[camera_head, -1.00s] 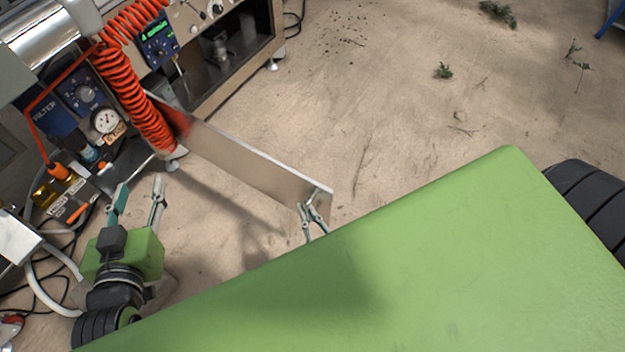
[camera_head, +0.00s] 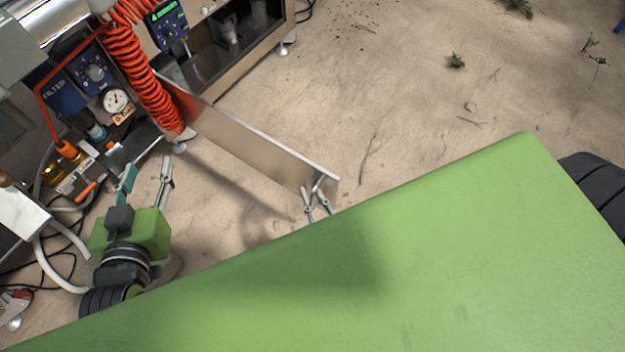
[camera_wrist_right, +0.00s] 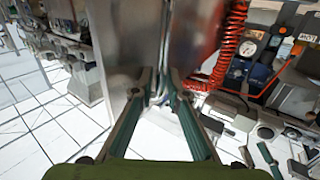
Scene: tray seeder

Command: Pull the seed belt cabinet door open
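The cabinet door (camera_head: 255,146) is a thin brownish metal panel. In the head view it stands swung far out from the seeder cabinet, with its free end towards my green body. My right gripper (camera_head: 316,189) is at that free end, its arm hidden under my body. In the right wrist view its two fingers (camera_wrist_right: 160,78) close in on the door's handle (camera_wrist_right: 159,96), a slim metal part between them, with the door panel beside it. My left gripper (camera_head: 147,172) is open and empty, away from the door at the lower left.
The cabinet's opening (camera_head: 235,45) shows dark at the top. An orange coiled hose (camera_head: 145,75) hangs near the door's hinge end. A pressure gauge (camera_head: 116,101), cables and fittings crowd the left. The floor (camera_head: 400,90) right of the door is mostly clear, with small plant scraps.

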